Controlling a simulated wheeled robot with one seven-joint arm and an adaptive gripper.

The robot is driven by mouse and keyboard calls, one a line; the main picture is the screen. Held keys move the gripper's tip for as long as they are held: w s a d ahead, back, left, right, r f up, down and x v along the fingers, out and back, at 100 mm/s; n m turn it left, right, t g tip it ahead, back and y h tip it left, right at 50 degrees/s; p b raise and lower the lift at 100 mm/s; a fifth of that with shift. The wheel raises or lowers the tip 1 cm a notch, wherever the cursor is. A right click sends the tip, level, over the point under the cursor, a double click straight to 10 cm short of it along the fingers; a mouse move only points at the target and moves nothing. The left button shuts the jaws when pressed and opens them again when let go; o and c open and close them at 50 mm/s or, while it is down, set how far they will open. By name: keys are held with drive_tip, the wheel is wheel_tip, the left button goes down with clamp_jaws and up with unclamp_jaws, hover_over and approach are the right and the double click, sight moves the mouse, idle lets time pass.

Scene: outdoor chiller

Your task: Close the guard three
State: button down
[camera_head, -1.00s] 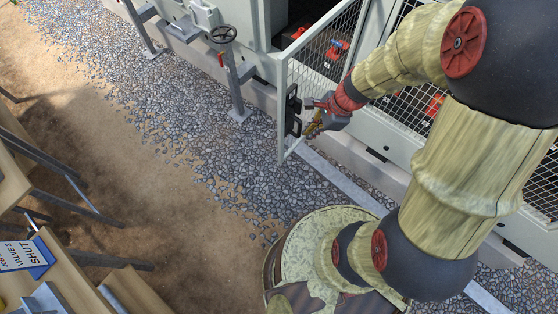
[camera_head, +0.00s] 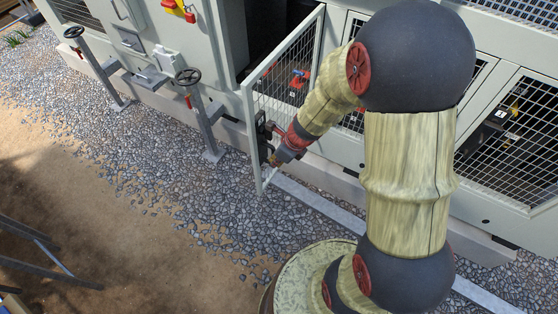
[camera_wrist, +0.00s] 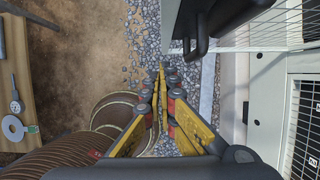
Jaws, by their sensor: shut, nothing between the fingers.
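A mesh guard door (camera_head: 291,85) with a pale grey frame stands swung open, out from the chiller cabinet. A black handle (camera_head: 263,134) is on its free edge; the handle also shows large and dark at the top of the wrist view (camera_wrist: 201,30). My gripper (camera_head: 272,162) is by the lower part of the handle, on the door's right side. In the wrist view my gripper's yellow fingers (camera_wrist: 161,75) are together with nothing between them, below and left of the handle. I cannot tell whether the gripper touches the door. No guard number is readable.
Valve handwheels on posts (camera_head: 188,77) stand left of the door. Closed mesh panels (camera_head: 512,140) line the cabinet on the right. Gravel (camera_head: 160,170) along the cabinet is clear. A wooden table (camera_wrist: 15,75) shows at the left of the wrist view.

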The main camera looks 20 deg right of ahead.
drive_tip(key=shift+w+a+f+b, duration=0.15)
drive_tip(key=shift+w+a+f, duration=0.35)
drive_tip(key=shift+w, duration=0.2)
drive_tip(key=shift+w+a+f+b, duration=0.1)
drive_tip(key=shift+w+a+f, duration=0.35)
drive_tip(key=shift+w, duration=0.25)
drive_tip(key=shift+w+a+f+b, duration=0.15)
drive_tip(key=shift+w+a+f, duration=0.25)
drive_tip(key=shift+w+a, duration=0.25)
drive_tip(key=shift+d, duration=0.1)
